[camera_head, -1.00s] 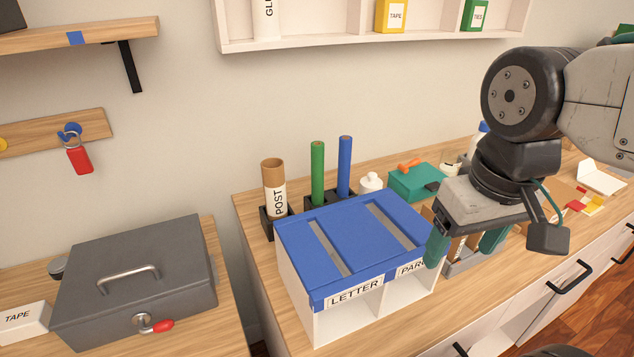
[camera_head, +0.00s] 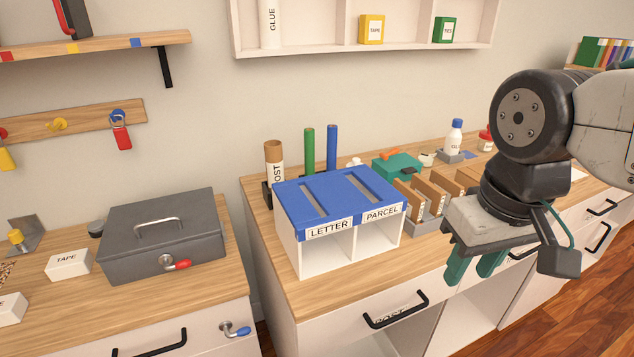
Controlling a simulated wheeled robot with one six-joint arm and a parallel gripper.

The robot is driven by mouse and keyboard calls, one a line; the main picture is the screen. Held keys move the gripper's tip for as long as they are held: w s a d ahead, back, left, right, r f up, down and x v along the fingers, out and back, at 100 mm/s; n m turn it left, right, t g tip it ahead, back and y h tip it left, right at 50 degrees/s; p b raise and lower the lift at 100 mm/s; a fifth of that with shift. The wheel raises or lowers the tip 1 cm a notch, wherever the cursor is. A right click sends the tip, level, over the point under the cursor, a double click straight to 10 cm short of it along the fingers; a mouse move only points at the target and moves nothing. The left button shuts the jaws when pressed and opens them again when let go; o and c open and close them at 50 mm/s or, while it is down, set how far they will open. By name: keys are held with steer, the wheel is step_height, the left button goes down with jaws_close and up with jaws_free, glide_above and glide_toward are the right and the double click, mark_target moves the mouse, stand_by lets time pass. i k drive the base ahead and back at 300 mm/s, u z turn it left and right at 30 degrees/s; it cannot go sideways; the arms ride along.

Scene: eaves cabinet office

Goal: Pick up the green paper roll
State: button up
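The green paper roll (camera_head: 309,151) stands upright at the back of the wooden counter, behind the blue-topped letter and parcel box. Its lower part is hidden by that box. A blue roll (camera_head: 331,149) stands close to its right and a brown POST tube (camera_head: 273,160) to its left. My gripper (camera_head: 474,268) is at the right, in front of the counter and well away from the green roll. Its two green fingers point down with a gap between them, and nothing shows between them.
The letter and parcel box (camera_head: 288,238) stands in front of the rolls. A teal box (camera_head: 397,166) and a sorter with brown dividers (camera_head: 428,222) stand to the right. A grey cash box (camera_head: 162,240) sits on the left counter. A wall shelf (camera_head: 300,50) hangs above.

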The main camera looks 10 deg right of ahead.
mark_target(308, 132)
steer(key=k, duration=0.35)
steer(key=u, duration=0.85)
steer(key=i, duration=0.6)
steer(key=z, duration=0.9)
steer(key=i, duration=0.5)
steer(key=u, duration=0.05)
